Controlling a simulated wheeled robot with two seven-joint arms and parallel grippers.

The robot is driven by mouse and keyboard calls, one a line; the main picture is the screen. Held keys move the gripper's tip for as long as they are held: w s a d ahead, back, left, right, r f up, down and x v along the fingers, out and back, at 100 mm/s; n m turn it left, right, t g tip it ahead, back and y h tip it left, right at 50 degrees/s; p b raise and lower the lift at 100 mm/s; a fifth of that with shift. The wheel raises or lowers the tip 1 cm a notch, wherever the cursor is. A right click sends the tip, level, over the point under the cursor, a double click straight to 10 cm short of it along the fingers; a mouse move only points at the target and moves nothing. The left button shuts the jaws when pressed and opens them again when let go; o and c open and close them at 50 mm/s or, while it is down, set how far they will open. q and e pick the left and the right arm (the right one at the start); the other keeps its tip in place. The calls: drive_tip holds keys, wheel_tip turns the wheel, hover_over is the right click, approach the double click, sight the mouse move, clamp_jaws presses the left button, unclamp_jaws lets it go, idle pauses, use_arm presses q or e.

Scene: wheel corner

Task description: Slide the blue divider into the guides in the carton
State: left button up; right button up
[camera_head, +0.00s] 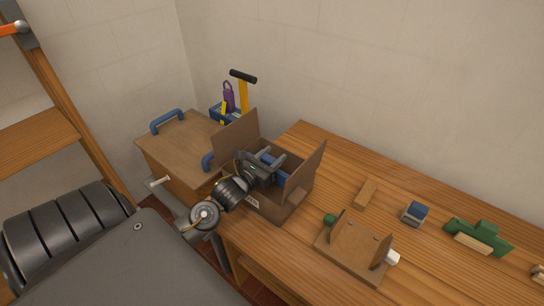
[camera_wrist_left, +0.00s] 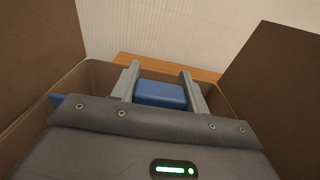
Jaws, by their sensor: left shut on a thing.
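The brown carton (camera_head: 268,206) stands open at the left end of the wooden table, two flaps raised. My left gripper (camera_head: 274,161) reaches into its top and is shut on the blue divider (camera_head: 266,158). In the left wrist view, the blue divider (camera_wrist_left: 161,95) sits between the two grey fingers of the left gripper (camera_wrist_left: 160,92), with the carton walls (camera_wrist_left: 98,75) around them. Another blue part (camera_wrist_left: 58,101) shows at the left edge of my gripper. The guides and the divider's lower part are hidden. My right gripper is out of view.
A wooden stand (camera_head: 350,248), a small wooden block (camera_head: 366,192), a blue-and-grey block (camera_head: 414,213) and a green toy (camera_head: 478,237) lie right of the carton. A wooden cabinet (camera_head: 180,144) with blue handles adjoins the carton's left. A raised flap (camera_head: 304,174) stands close to my gripper.

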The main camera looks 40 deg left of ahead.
use_arm(q)
drive_tip(key=shift+r, duration=0.1)
drive_tip(key=shift+r+p, duration=1.25)
drive_tip(key=shift+r, duration=0.05)
drive_tip(key=shift+f+b, duration=1.15)
drive_tip(key=shift+f, duration=0.35)
drive_tip(key=shift+r, duration=0.15)
wheel_tip(320, 180, up, 3)
drive_tip(key=shift+f+p, duration=0.2)
drive_tip(key=shift+p, duration=1.05)
drive_tip(key=shift+f+b, duration=1.1)
drive_tip(key=shift+f, duration=0.35)
drive_tip(key=shift+r, duration=0.1)
